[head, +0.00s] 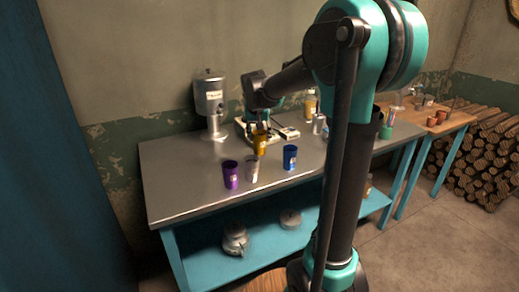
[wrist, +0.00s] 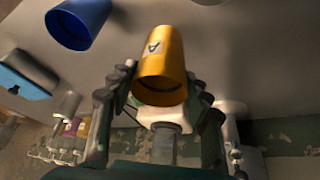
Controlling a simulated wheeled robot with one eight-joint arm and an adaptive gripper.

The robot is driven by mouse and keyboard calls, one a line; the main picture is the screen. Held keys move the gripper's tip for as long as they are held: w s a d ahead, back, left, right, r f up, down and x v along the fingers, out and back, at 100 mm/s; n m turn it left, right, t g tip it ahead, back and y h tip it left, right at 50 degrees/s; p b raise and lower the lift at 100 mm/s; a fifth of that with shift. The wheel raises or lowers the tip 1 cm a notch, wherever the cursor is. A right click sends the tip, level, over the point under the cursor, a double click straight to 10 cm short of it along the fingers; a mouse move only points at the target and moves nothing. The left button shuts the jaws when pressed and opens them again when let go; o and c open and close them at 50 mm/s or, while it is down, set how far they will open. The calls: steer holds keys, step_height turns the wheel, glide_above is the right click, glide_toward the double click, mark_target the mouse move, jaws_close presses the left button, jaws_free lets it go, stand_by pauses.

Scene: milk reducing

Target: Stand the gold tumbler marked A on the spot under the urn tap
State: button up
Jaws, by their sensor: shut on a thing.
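The gold tumbler (head: 260,147) is in my gripper (head: 258,133) above the metal table. In the wrist view the gold tumbler (wrist: 162,52) shows a dark letter A on its side. My gripper's two fingers (wrist: 160,95) are shut on it, one on each side. I cannot tell how far its base is from the tabletop. The silver urn (head: 209,98) stands at the back left of the table, with a white label on its front. A pale spot (head: 218,137) lies at its foot on the front side. The tumbler is right of and nearer than this spot.
A purple tumbler (head: 231,175), a silver tumbler (head: 252,170) and a blue tumbler (head: 290,157) stand close by on the table (head: 185,185). The blue tumbler also shows in the wrist view (wrist: 78,22). The tabletop left of the purple tumbler is clear.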

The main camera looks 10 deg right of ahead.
mark_target(260, 148)
steer(key=shift+f, duration=2.9)
steer(key=shift+f, duration=0.15)
steer(key=o, duration=1.2)
steer(key=shift+c, duration=0.2)
